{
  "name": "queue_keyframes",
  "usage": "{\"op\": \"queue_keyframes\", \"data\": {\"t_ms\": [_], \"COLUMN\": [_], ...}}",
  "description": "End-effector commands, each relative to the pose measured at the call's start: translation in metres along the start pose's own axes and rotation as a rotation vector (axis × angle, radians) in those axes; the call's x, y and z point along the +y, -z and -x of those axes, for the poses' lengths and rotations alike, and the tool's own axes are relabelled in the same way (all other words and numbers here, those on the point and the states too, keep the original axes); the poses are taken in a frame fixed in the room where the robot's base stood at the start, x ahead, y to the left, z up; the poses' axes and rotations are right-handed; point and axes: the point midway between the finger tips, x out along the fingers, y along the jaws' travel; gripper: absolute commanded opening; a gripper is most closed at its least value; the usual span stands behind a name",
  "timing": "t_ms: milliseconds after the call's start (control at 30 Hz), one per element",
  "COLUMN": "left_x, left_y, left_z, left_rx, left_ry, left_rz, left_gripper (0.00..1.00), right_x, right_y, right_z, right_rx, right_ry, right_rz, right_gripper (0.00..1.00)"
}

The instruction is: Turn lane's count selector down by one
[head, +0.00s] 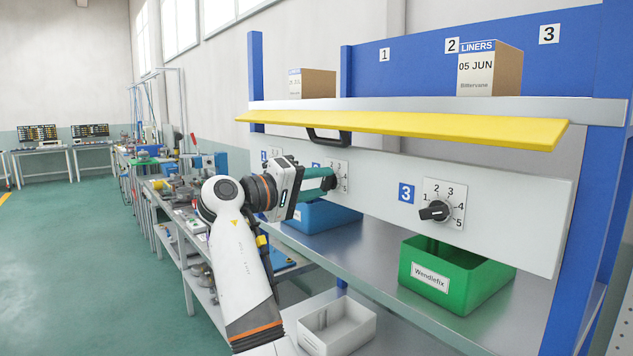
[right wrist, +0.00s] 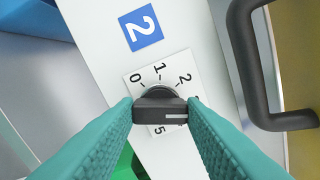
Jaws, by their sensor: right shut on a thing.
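My right gripper (head: 330,182) is at the lane 2 count selector on the white panel. In the right wrist view its teal fingers (right wrist: 160,112) are shut on the black selector knob (right wrist: 158,108), one on each side. The white dial plate (right wrist: 143,77) shows 0, 1, 2 and 5; other numerals are partly hidden by the fingers and knob. A white mark on the knob lies toward its right end in this view; the exact number it indicates is unclear. The blue lane 2 label (right wrist: 141,27) is beside the plate. My left gripper is not in view.
The lane 3 selector (head: 437,211) stands to the right on the same panel. A yellow flap (head: 450,129) with a black handle (head: 329,137) overhangs the panel. A green bin (head: 480,290), a blue bin (head: 318,218) and a white tray (head: 355,335) are below.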

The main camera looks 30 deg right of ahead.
Motion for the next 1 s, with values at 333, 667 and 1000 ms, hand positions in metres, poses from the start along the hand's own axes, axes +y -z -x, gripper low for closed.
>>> {"op": "queue_keyframes", "data": {"t_ms": [333, 667, 1000], "left_x": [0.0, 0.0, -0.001], "left_y": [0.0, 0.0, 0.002], "left_z": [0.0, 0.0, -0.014], "left_rx": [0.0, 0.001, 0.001], "left_ry": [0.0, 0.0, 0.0], "left_rz": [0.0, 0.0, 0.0], "left_gripper": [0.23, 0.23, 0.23], "right_x": [0.0, 0.0, 0.003], "right_y": [0.0, 0.0, 0.0], "right_z": [0.0, 0.0, 0.038], "right_rx": [-0.001, 0.0, -0.004], "right_ry": [0.001, 0.001, -0.001], "right_rz": [0.0, 0.0, 0.0], "right_gripper": [0.41, 0.58, 0.58]}}
